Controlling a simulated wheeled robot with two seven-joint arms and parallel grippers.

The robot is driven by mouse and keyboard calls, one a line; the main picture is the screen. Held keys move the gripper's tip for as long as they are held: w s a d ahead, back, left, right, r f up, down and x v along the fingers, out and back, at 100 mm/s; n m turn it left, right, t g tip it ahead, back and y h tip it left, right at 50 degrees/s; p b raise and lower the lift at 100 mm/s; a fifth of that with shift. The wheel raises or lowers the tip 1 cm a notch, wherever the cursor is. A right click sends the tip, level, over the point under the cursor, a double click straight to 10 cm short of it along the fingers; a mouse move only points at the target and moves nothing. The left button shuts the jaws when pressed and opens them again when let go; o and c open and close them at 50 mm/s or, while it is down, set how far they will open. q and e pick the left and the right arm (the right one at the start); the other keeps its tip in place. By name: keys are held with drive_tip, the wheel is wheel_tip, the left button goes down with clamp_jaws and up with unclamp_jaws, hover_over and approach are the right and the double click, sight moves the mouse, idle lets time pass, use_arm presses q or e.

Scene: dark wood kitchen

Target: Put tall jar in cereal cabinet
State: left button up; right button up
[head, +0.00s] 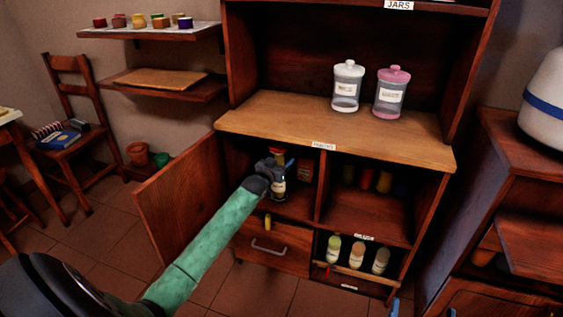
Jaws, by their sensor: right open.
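Two glass jars stand upright on the wooden counter, one with a white lid (346,88) and one with a pink lid (391,94); I cannot tell which one is the tall jar. My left gripper (277,170), at the end of the green arm, reaches into the open lower left compartment. It is at a dark jar with a white label (279,188); I cannot tell whether its fingers hold it. Two blue fingertips of my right gripper (423,309) show apart at the bottom edge, with nothing seen between them.
The cabinet door (180,198) stands open to the left. The lower right compartment (366,215) holds several dim items at the back. Several bottles (356,253) stand in the rack below. A drawer (270,248) is under the left compartment. The counter's left side is clear.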

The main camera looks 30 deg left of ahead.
drive_tip(key=shift+f, duration=0.1)
use_arm(q)
drive_tip(key=o, duration=1.3)
drive_tip(key=shift+o, duration=0.9)
use_arm(e)
drive_tip(key=shift+f, duration=0.1)
use_arm(q)
drive_tip(key=shift+s, duration=0.45)
drive_tip(key=s+p, duration=0.1)
drive_tip(key=s, duration=1)
drive_tip(key=shift+d, duration=0.4)
use_arm(e)
wheel_tip(320, 180, down, 14)
drive_tip(key=w+a+g+h, duration=0.1)
drive_tip(key=g, duration=0.4)
drive_tip(key=shift+w+r, duration=0.1)
drive_tip(key=shift+r, duration=0.1)
